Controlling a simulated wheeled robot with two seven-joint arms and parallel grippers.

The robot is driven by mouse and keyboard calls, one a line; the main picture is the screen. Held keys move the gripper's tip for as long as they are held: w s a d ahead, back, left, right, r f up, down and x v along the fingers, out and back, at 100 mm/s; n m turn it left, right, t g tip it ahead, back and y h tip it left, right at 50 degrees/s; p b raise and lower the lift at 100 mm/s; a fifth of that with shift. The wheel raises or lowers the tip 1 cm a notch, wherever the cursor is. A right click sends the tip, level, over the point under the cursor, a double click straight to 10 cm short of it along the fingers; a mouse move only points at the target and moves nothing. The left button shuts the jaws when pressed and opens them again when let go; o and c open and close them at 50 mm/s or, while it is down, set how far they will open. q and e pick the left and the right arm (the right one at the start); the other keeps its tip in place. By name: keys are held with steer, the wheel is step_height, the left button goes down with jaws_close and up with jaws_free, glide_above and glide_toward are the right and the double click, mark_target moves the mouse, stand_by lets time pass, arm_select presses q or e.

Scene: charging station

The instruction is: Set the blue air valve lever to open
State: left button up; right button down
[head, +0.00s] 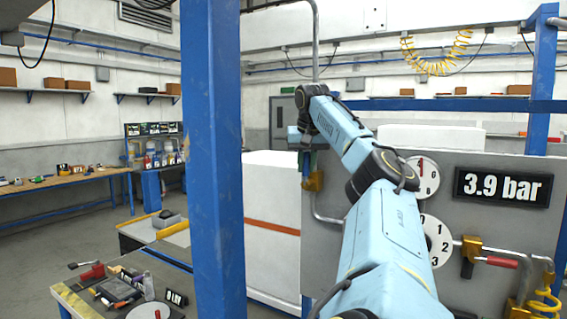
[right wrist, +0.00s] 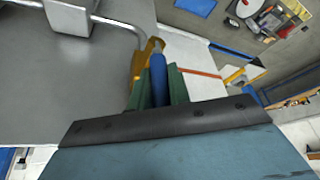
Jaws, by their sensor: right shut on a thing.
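The blue lever (right wrist: 158,78) of the air valve lies between the two green fingers of my right gripper (right wrist: 160,88), which is shut on it. Its brass valve body (right wrist: 141,62) is just beyond the fingertips, on a grey pipe. In the head view the brass body (head: 313,181) sits at the left edge of the grey panel, below my right gripper (head: 307,160). There the lever is mostly hidden by the gripper, so its exact angle is hard to tell. My left gripper is not in view.
The grey panel (head: 500,225) carries dials, a display (head: 503,187) reading 3.9 bar, and another brass valve (head: 470,252) with a red handle (head: 502,262). A blue post (head: 213,160) stands left of my arm. A cluttered bench (head: 75,295) is at lower left.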

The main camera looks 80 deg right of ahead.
stand_by(0.5)
steer(key=c, duration=1.3)
jaws_free()
steer(key=shift+w, duration=0.1)
steer(key=p+v, duration=0.3)
steer(key=v, duration=1)
steer(key=shift+w+r, duration=0.2)
steer(key=shift+r, duration=0.05)
steer(key=shift+d, duration=0.1)
